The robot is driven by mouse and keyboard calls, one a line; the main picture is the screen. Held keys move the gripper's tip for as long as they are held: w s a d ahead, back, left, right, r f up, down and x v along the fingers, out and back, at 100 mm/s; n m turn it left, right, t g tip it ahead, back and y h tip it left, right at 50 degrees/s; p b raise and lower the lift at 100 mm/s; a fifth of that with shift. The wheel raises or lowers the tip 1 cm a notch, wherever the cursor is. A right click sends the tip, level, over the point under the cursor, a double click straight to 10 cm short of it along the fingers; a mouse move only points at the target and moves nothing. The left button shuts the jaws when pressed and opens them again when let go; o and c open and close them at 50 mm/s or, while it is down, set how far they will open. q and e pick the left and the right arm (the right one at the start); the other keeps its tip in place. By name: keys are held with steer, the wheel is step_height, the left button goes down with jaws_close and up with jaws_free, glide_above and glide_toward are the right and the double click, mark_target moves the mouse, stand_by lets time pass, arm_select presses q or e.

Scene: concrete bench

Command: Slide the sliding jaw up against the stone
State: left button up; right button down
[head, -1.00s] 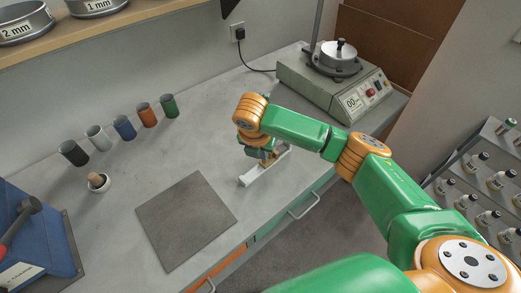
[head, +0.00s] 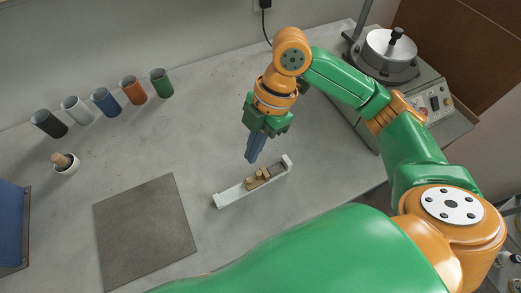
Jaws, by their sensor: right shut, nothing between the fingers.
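A pale rail with raised ends (head: 232,195) lies on the bench, slanting up to the right. Tan and brownish pieces (head: 262,177) sit on it, right of its middle, close together. They are small, and I cannot tell clearly which part is the sliding jaw and which is the stone, or whether they touch. My right gripper (head: 251,158) points down just behind the rail, above and left of these pieces in the picture. Its blue fingers are shut and hold nothing. It appears apart from the rail. My left gripper is not in view.
A dark square mat (head: 145,232) lies left of the rail. Several coloured cups (head: 105,102) and a mortar with pestle (head: 65,163) stand at the left. A machine with a lidded pan (head: 389,52) stands at the back right. Bare bench surrounds the rail.

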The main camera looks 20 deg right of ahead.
glide_above(251, 181)
steer(key=a, duration=0.3)
steer(key=f, duration=0.8)
steer(key=shift+s+d, duration=0.15)
steer(key=shift+s, duration=0.2)
steer(key=shift+f, duration=0.65)
steer(key=d, duration=0.1)
steer(key=w+d+p, duration=0.1)
steer(key=shift+d+f, duration=0.15)
steer(key=shift+d, duration=0.2)
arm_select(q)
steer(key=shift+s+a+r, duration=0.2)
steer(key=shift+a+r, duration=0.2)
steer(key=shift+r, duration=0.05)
arm_select(e)
steer(key=shift+d+f, duration=0.15)
steer(key=shift+d, duration=0.35)
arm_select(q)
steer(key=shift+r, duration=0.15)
arm_select(e)
steer(key=shift+d, duration=0.1)
